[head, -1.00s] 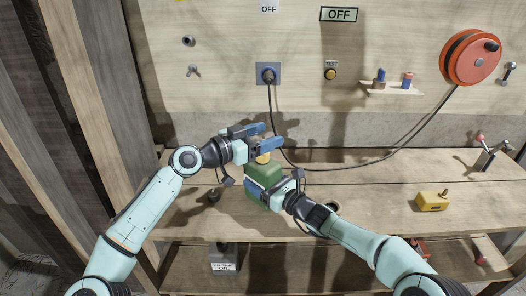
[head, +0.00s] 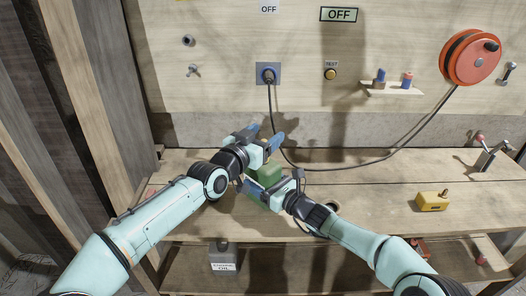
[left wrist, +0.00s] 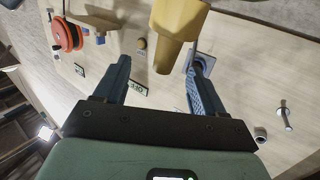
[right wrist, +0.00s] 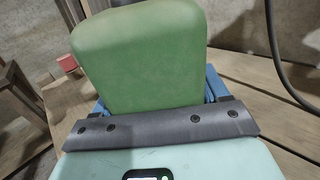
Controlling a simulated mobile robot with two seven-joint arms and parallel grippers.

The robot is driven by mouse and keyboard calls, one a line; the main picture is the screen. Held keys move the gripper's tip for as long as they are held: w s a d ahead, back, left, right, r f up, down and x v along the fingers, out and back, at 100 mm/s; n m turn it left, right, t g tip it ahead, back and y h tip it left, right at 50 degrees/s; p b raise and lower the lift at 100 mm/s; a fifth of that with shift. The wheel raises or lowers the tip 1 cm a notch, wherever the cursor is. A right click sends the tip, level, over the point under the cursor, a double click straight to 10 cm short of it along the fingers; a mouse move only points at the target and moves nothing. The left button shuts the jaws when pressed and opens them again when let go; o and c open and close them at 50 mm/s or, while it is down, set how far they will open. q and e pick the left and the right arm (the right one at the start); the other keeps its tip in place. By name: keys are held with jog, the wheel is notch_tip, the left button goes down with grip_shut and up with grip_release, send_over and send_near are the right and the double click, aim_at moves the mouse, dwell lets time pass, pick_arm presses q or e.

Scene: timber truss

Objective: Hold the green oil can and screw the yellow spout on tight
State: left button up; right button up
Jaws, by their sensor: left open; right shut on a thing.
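The green oil can (head: 268,171) stands over the workbench and fills the middle of the right wrist view (right wrist: 140,60). My right gripper (head: 256,184) is shut on the can's body, with a finger on each side. The yellow spout (left wrist: 178,35) shows in the left wrist view, coming in from the top between my left gripper's fingers, nearer the right one. My left gripper (head: 267,137) is open above the can, with no visible grip on the spout. In the head view the left gripper hides the spout, so I cannot tell how it sits on the can.
A black cable runs from the wall socket (head: 268,74) behind the can to the orange reel (head: 470,56). A yellow box (head: 432,201) and a clamp (head: 487,158) are on the right of the bench (head: 380,175). An engine oil container (head: 223,258) is on the lower shelf.

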dwell(0.3)
pick_arm(q)
jog(key=shift+r, duration=2.5)
jog(key=shift+c, duration=0.3)
jog(key=shift+d, duration=0.15)
jog(key=c, duration=0.4)
jog(key=s+d+h, duration=0.1)
jog(key=s+d, duration=0.2)
jog(key=s, duration=0.1)
jog(key=n+t+y, duration=0.3)
jog(key=y, duration=0.3)
send_near(265, 140)
jog(key=x, duration=0.3)
jog(key=f+x, duration=0.1)
jog(key=x, duration=0.5)
jog(key=shift+w+a+f, duration=0.1)
jog(key=shift+w+f, duration=0.05)
jog(key=shift+w, duration=0.3)
